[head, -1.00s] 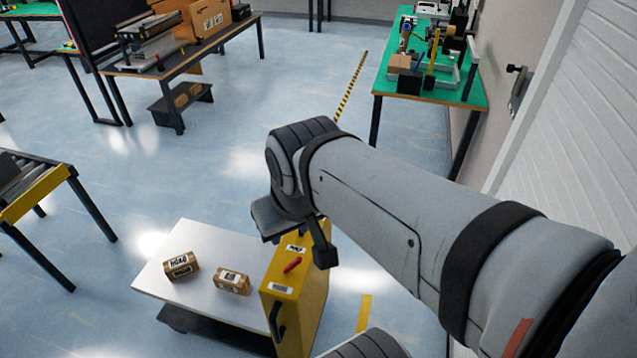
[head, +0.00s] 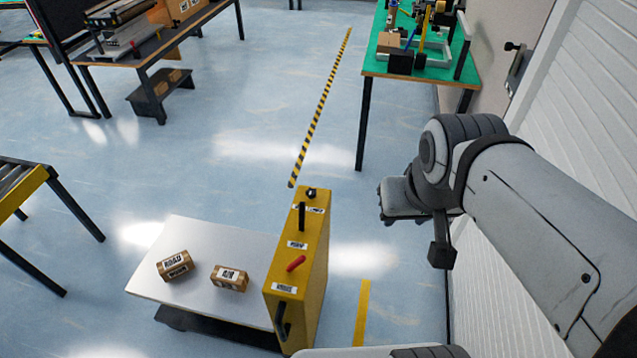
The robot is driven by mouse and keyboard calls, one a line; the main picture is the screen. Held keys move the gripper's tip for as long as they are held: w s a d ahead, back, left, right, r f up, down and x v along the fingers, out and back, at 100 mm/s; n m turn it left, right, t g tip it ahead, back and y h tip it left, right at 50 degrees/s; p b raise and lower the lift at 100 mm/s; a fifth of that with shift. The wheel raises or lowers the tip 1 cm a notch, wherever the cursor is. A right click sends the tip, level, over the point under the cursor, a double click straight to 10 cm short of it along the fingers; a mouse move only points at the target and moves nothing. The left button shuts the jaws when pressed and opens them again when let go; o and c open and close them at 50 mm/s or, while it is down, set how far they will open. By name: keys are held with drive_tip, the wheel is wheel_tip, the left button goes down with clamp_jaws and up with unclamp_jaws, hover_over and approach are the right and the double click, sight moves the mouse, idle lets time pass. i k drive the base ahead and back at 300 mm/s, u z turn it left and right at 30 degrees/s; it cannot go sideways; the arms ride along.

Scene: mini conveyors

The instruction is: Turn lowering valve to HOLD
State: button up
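A yellow box (head: 312,282) stands at the right edge of a low cart with a white platform (head: 205,235). A short red lever (head: 296,263) on its sloping top is tilted, its right end higher in the picture. Above it are an upright black lever (head: 302,216) and a small black knob (head: 311,192). White labels sit between them; I cannot read their words, nor tell which control is the lowering valve. My gripper (head: 392,205) is to the right of the box, apart from it. Its fingers are too unclear to judge, and I see nothing held.
Two cardboard parcels, one at left (head: 175,265) and one at right (head: 229,278), lie on the platform. A green-topped table (head: 385,68) stands at the back right, close to the wall. A roller conveyor (head: 22,188) is at left. Open floor lies behind the cart.

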sight(311, 193)
drive_tip(key=z, duration=0.4)
drive_tip(key=k, duration=0.35)
drive_tip(key=u, duration=1.55)
drive_tip(key=i, duration=0.5)
drive_tip(key=u, duration=0.05)
